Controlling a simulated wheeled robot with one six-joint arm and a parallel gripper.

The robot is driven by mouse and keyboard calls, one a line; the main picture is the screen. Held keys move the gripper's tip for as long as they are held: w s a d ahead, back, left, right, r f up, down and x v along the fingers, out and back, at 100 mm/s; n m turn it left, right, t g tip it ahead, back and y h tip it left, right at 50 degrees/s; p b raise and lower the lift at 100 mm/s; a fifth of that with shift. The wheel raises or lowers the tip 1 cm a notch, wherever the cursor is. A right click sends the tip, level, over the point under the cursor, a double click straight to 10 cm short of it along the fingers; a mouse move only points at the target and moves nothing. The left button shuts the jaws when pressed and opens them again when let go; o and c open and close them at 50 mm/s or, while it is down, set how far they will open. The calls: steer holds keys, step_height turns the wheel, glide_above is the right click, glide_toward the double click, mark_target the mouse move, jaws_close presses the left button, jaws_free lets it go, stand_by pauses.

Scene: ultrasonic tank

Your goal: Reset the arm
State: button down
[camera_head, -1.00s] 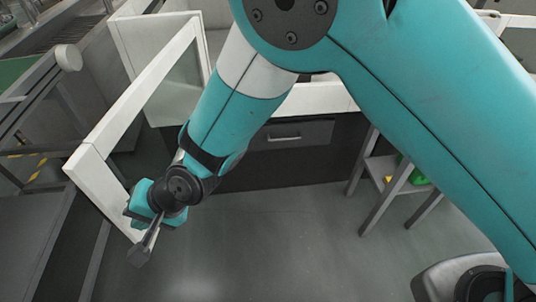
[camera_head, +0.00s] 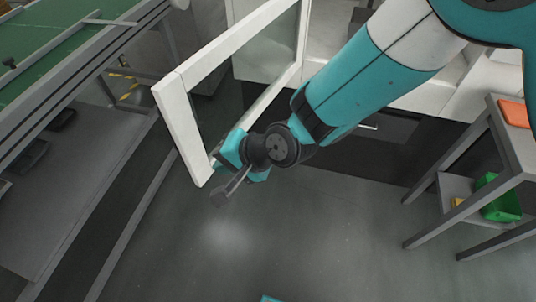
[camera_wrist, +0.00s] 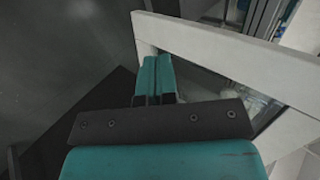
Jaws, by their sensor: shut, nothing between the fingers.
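My arm (camera_head: 365,75) reaches down and to the left in the head view, ending at the lower corner of the open white-framed glass door (camera_head: 183,112). My gripper's teal end (camera_head: 232,150) overlaps the door's lower edge there. In the wrist view my gripper (camera_wrist: 157,60) is shut and empty. Its two teal fingers lie side by side, close to the white door frame (camera_wrist: 220,42). I cannot tell whether they touch the frame.
A green-topped conveyor (camera_head: 60,55) runs along the left. A grey stand (camera_head: 510,150) at the right holds an orange item (camera_head: 515,113) on top and a green bin (camera_head: 497,198) below. The dark cabinet (camera_head: 380,160) stands behind my arm. The grey floor (camera_head: 310,240) in front is clear.

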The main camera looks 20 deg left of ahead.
steer(key=s+b+v, duration=0.1)
steer(key=b+v, duration=0.1)
steer(key=v, duration=0.8)
steer(key=shift+s+d, duration=0.25)
steer(key=shift+s, duration=0.05)
steer(key=w+d+r+n+h, duration=0.2)
steer(key=d+r+n, duration=0.1)
steer(key=d+r, duration=0.65)
steer(key=s+d+r+n+h, duration=0.1)
steer(key=s+d+n, duration=0.1)
steer(key=d, duration=0.6)
steer(key=s+d+r+n+h, duration=0.2)
steer(key=s+d, duration=0.2)
steer(key=d, duration=0.5)
steer(key=shift+w+d+r, duration=0.1)
steer(key=shift+d, duration=0.1)
